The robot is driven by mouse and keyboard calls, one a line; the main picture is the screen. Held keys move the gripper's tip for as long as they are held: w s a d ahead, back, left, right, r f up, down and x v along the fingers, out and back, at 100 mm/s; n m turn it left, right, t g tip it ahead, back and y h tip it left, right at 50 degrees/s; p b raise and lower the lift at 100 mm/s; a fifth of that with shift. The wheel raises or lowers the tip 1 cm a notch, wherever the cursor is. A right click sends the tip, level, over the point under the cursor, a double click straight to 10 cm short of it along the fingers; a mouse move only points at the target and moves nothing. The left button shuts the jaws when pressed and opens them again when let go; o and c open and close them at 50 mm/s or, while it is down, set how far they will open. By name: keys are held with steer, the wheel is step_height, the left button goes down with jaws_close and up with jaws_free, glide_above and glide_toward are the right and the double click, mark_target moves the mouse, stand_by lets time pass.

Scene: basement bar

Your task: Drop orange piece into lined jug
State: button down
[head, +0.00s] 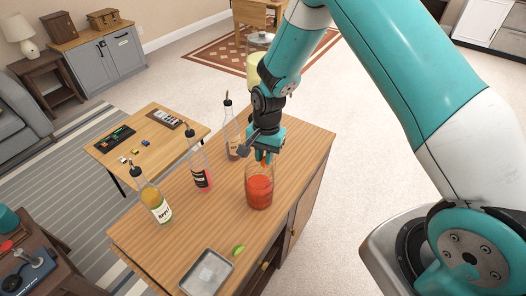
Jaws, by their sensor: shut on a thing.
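The jug (259,192) is clear glass with red-orange contents and stands on the wooden counter. Any lines on its wall are too small to make out. My gripper (263,157) points down just above the jug's mouth. It is shut on a small orange piece (264,163), of which only a little shows between the fingertips. Whether the fingertips reach below the jug's rim I cannot tell.
Bottles with pourers stand left of the jug: one with yellow liquid (154,196), one with a dark label (199,163), and one behind (231,128). A metal tray (208,273) and a green lime piece (239,250) lie at the front. The counter (180,232) has free room between.

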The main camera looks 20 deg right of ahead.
step_height(320, 180, down, 2)
steer(key=shift+f+b, duration=0.2)
steer(key=shift+b, duration=0.3)
steer(key=c, duration=1)
jaws_free()
steer(key=shift+r, duration=0.1)
steer(key=r+b, duration=0.1)
steer(key=r, duration=0.4)
steer(key=w+d+r+b, duration=0.1)
steer(key=r+b, duration=0.1)
steer(key=r, duration=0.4)
steer(key=r+b, duration=0.1)
steer(key=r, duration=0.5)
steer(key=shift+w+d+r+b, duration=0.1)
steer(key=shift+w+d+b, duration=0.05)
steer(key=shift+w+b, duration=0.15)
steer(key=shift+s, duration=0.1)
